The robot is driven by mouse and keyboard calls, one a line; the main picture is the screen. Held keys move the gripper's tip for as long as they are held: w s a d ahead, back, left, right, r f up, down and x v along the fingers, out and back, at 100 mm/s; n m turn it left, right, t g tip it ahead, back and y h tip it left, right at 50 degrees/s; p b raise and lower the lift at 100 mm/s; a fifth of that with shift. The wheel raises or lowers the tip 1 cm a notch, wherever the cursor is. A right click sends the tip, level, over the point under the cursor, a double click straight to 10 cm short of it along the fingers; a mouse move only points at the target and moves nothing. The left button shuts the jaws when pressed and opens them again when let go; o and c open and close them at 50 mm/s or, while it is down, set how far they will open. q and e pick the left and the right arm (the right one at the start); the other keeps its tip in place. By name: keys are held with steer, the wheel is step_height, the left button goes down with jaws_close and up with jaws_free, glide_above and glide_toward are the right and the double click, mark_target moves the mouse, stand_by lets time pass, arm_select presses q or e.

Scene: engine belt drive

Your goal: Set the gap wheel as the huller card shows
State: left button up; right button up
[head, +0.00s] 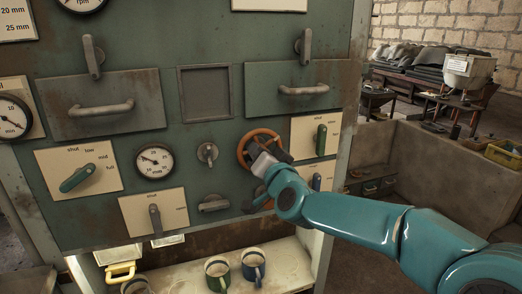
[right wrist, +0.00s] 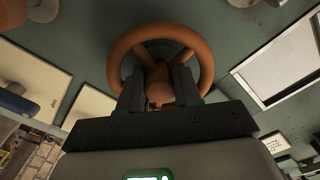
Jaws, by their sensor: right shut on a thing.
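The orange-brown gap wheel (head: 246,142) is on the green machine front, right of centre. My right gripper (head: 267,153) is at the wheel and covers its lower right part. In the right wrist view, the wheel's rim (right wrist: 208,60) rings the gripper (right wrist: 158,90), whose two dark fingers are shut on its hub. A round gauge marked mm (head: 155,160) sits to the left; its needle points left and slightly up, the exact value too small to read. A card (head: 16,20) showing 20 mm and 25 mm is cut off at the top left; its heading is out of view. My left gripper is not in view.
A small knob (head: 207,153) lies between gauge and wheel. Lever plates stand left (head: 78,168) and right (head: 313,137) of them, the right one close to my gripper. Drawers with handles (head: 102,107) are above. Mugs (head: 217,272) stand on the shelf below.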

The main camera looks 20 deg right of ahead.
steer(key=shift+n, duration=0.7)
steer(key=o, duration=0.8)
steer(key=shift+s, duration=0.1)
steer(key=shift+s, duration=0.35)
steer(key=s, duration=0.5)
steer(key=s+b, duration=0.1)
steer(key=s, duration=0.9)
steer(key=shift+s+d+b, duration=0.2)
steer(key=shift+d+b, duration=0.05)
steer(key=shift+b, duration=0.05)
